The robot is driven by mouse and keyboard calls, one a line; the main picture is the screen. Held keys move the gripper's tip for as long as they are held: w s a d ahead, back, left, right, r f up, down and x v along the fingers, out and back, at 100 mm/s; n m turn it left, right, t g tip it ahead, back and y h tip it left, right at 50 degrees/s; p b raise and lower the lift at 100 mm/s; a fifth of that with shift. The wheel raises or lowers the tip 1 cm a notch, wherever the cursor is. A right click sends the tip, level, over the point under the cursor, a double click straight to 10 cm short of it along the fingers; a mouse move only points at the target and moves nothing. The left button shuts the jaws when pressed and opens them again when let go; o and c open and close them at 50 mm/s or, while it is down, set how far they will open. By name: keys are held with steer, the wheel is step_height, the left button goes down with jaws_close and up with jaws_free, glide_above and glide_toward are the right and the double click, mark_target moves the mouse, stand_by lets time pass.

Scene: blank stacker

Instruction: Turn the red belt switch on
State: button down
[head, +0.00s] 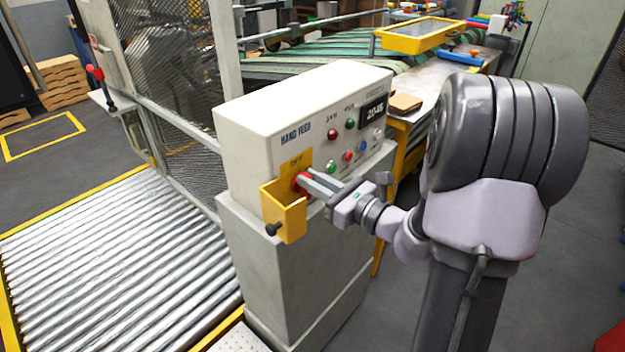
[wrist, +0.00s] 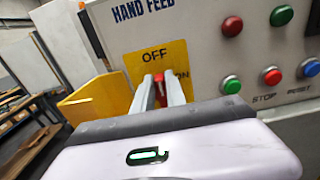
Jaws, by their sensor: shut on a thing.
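The red belt switch (head: 302,181) sits on a yellow plate (head: 297,162) at the lower left of the control box front. The plate is marked OFF at its top, and in the wrist view ON shows at its right. My gripper (head: 309,180) is at the switch, its two fingers shut on it. In the wrist view the red switch (wrist: 159,80) shows between the fingertips. The fingers hide most of the switch, so I cannot tell its exact angle.
A yellow guard (head: 286,212) with a dark knob stands just left of the switch. Several coloured buttons and lamps and a display (head: 372,112) are on the control box (head: 300,110). A roller conveyor (head: 120,260) lies at the left. Open floor is at the right.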

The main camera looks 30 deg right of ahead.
steer(key=m+p, duration=0.3)
steer(key=p, duration=0.1)
steer(key=d+m+p, duration=0.1)
steer(key=m+p, duration=0.3)
steer(key=d+m+p, duration=0.1)
steer(key=m+p, duration=0.2)
steer(key=shift+w+f+m+p, duration=0.3)
steer(key=shift+p, duration=0.1)
steer(key=shift+w+d+f+m+p, duration=0.1)
steer(key=shift+f+m+p, duration=0.2)
steer(key=shift+m+p, duration=0.75)
steer(key=shift+s+f+m+p, duration=0.1)
steer(key=shift+f+m+p, duration=0.25)
steer(key=shift+m+p, duration=0.75)
steer(key=shift+w+d+f+m+p, duration=0.1)
steer(key=shift+f+m+p, duration=0.2)
steer(key=shift+m+p, duration=0.75)
steer(key=shift+f+m, duration=0.1)
steer(key=shift+m, duration=0.4)
steer(key=c, duration=1.4)
jaws_free()
steer(key=shift+o, duration=0.2)
